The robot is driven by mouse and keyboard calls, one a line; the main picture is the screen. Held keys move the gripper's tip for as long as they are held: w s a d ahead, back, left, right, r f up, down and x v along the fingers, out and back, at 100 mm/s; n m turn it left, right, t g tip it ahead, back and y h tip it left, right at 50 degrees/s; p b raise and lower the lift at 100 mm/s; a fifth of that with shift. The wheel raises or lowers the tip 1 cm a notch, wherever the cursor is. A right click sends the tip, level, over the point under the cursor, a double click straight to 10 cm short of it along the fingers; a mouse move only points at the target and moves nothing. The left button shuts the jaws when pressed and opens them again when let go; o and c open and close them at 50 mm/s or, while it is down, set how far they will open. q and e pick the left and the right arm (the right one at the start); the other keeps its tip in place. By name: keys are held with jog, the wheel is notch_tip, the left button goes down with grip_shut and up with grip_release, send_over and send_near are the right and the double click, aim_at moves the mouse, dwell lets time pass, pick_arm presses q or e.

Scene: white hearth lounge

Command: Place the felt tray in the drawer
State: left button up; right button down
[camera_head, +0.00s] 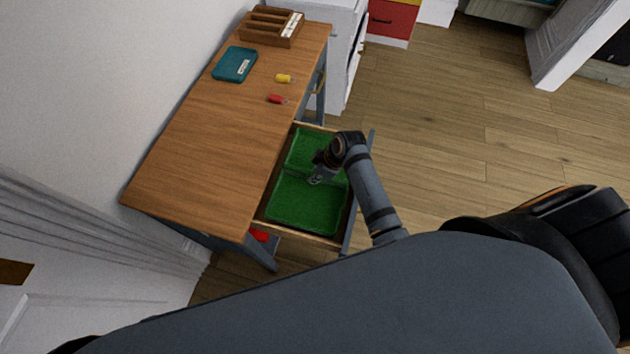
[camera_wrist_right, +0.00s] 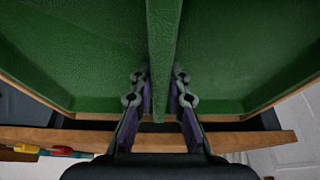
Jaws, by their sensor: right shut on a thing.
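The green felt tray (camera_head: 305,206) has two compartments and a raised divider between them. In the head view it lies within the outline of the open drawer (camera_head: 298,233) of the wooden desk. I cannot tell whether it rests on the drawer's bottom. My right gripper (camera_head: 315,180) reaches down into the tray at its middle. In the right wrist view the fingers (camera_wrist_right: 159,78) stand on both sides of the divider of the tray (camera_wrist_right: 75,60) and are shut on it. My left gripper is not in view.
A white cabinet (camera_head: 335,45) stands beyond. The floor to the right is clear.

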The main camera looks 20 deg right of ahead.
jog(key=shift+f, duration=2.3)
jog(key=c, duration=1.3)
grip_release()
jog(key=shift+f, duration=0.1)
jog(key=shift+c, duration=0.2)
jog(key=v, duration=1.2)
